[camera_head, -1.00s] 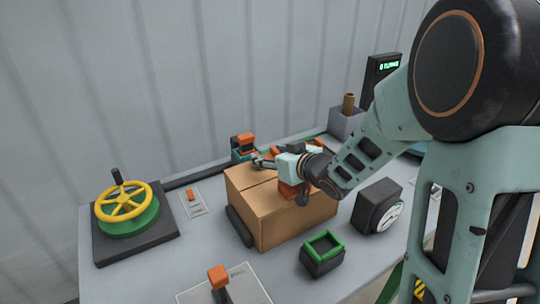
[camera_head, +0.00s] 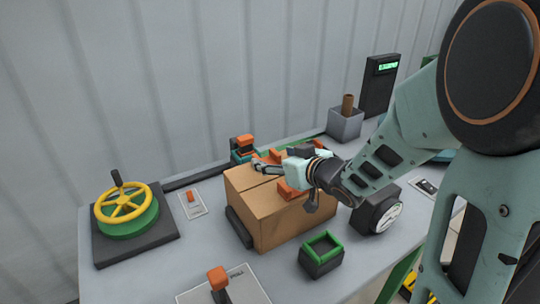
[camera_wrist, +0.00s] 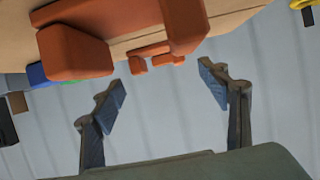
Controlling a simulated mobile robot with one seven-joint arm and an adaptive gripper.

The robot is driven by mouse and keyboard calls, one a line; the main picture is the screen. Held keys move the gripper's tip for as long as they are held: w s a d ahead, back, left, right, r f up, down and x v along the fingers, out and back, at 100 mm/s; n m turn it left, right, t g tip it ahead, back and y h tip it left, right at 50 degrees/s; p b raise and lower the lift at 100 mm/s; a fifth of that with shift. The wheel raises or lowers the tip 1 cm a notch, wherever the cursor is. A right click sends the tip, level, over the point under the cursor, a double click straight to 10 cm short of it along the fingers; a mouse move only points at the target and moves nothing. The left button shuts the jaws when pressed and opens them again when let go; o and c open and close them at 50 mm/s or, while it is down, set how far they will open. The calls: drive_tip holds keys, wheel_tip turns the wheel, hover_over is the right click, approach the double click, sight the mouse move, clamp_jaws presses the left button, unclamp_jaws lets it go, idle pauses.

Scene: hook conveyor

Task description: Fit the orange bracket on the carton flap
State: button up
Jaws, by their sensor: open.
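The orange bracket (camera_head: 287,190) is on the carton (camera_head: 290,225) at the top near edge, partly hidden by my gripper. In the wrist view, orange blocks of the bracket (camera_wrist: 75,53) lie against the tan carton (camera_wrist: 125,18), with an orange arm between them. I cannot tell exactly how the bracket sits on the flap. My gripper (camera_head: 264,165) is above the carton top, with its fingers pointing left. In the wrist view my gripper (camera_wrist: 163,90) is open with nothing clasped, and the orange pieces are beyond the fingertips.
A yellow handwheel on a green base (camera_head: 126,204) stands at the left. A green-rimmed box (camera_head: 322,256) and a dark round gauge (camera_head: 377,207) are near the carton. An orange-topped lever (camera_head: 218,280) is at the front. A grey bin (camera_head: 345,124) stands behind.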

drive_tip(key=p+v, duration=0.1)
drive_tip(key=v, duration=0.7)
drive_tip(key=shift+s+d+r, duration=0.1)
drive_tip(key=shift+s+d, duration=0.05)
